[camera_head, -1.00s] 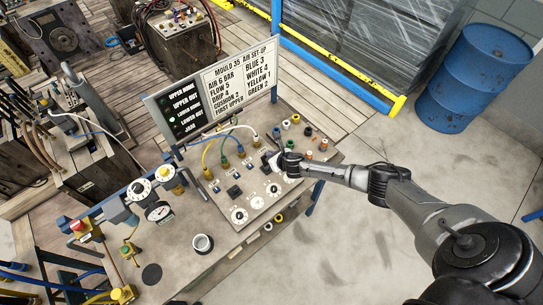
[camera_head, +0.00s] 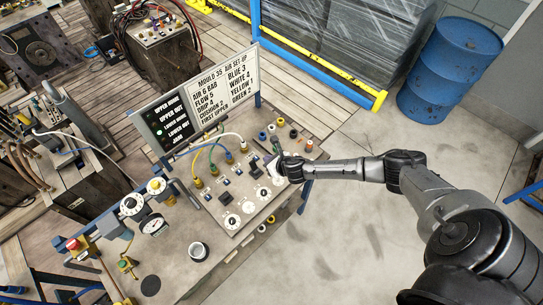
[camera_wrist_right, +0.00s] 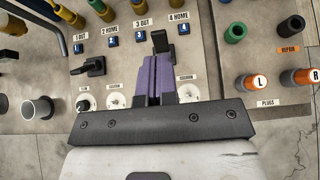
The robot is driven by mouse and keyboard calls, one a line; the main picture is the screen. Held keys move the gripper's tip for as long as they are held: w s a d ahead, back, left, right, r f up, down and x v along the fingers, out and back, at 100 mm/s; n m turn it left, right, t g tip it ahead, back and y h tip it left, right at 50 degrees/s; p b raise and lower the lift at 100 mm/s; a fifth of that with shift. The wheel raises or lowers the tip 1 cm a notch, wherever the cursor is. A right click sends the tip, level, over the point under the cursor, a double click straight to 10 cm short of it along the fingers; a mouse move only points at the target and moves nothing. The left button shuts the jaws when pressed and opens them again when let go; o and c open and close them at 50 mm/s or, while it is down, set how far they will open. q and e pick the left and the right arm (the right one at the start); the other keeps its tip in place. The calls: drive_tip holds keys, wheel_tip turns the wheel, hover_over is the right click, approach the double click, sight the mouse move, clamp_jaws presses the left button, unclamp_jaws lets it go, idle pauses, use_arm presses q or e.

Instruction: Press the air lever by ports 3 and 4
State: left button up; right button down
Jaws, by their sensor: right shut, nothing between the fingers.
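The air lever by ports 3 and 4 (camera_wrist_right: 161,42) is a black handle in the right wrist view, below the labels 3 OUT and 4 HOME. A similar lever by ports 1 and 2 (camera_wrist_right: 91,67) points left; it also shows in the head view (camera_head: 225,198). My right gripper (camera_wrist_right: 155,60) has purple fingers, shut and empty, with tips right beside the base of the 3-and-4 lever. I cannot tell whether they touch it. In the head view my right gripper (camera_head: 276,165) is over the right part of the panel. My left gripper is not in view.
The sign board (camera_head: 215,95) stands behind the panel. Coloured hoses (camera_head: 212,155) arch above the ports. White dials (camera_head: 233,221) line the front. Coloured plugs (camera_wrist_right: 254,82) are at the right. A gauge (camera_head: 154,225) and a cup (camera_head: 198,251) are at the left. A blue drum (camera_head: 450,70) stands on the floor.

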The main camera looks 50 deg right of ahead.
drive_tip(key=shift+s+r, duration=0.35)
drive_tip(key=shift+r, duration=0.5)
drive_tip(key=shift+s+r, duration=0.3)
drive_tip(key=shift+r, duration=0.55)
